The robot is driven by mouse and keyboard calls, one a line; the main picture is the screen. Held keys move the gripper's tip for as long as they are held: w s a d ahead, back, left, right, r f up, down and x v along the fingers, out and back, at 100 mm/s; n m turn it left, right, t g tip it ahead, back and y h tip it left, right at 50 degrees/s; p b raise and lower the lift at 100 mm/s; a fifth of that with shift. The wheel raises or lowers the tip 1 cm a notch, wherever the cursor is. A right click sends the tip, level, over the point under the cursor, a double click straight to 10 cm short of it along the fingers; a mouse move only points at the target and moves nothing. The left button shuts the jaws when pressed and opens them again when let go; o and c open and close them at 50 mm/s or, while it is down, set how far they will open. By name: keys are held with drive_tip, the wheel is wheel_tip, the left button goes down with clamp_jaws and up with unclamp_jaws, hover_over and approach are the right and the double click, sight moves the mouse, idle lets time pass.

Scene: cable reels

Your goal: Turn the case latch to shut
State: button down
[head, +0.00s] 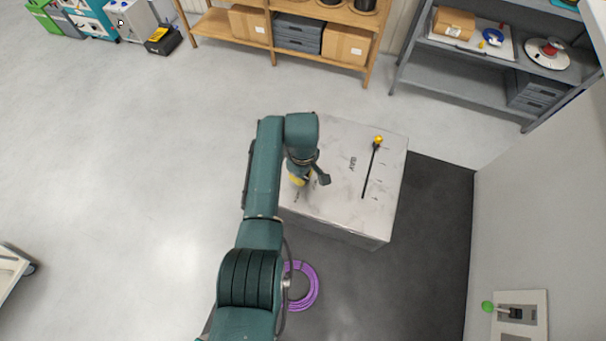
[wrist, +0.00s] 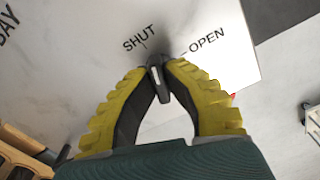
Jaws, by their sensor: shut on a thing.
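The white case (head: 330,205) stands below my arm, with its lettered top face up. In the wrist view, the dark latch (wrist: 157,80) with a pale stripe sits between my yellow-padded fingertips. My gripper (wrist: 158,70) is shut on it. The word SHUT (wrist: 139,39) is printed up and left of the latch, and OPEN (wrist: 207,42) up and right. The latch's end lies between the two words; I cannot tell exactly which mark it points at. In the head view my gripper (head: 298,181) is at the case's left side, and my wrist hides the latch.
A purple cable coil (head: 303,287) is on the floor in front. Shelves (head: 285,40) stand at the back. A wall panel (head: 518,313) is at the lower right.

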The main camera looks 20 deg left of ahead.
drive_tip(key=shift+s+f+n, duration=0.1)
drive_tip(key=shift+f+n, duration=0.05)
drive_tip(key=shift+n, duration=1.55)
drive_tip(key=c, duration=1.1)
unclamp_jaws()
wheel_tip(320, 180, up, 12)
drive_tip(key=shift+r, duration=0.1)
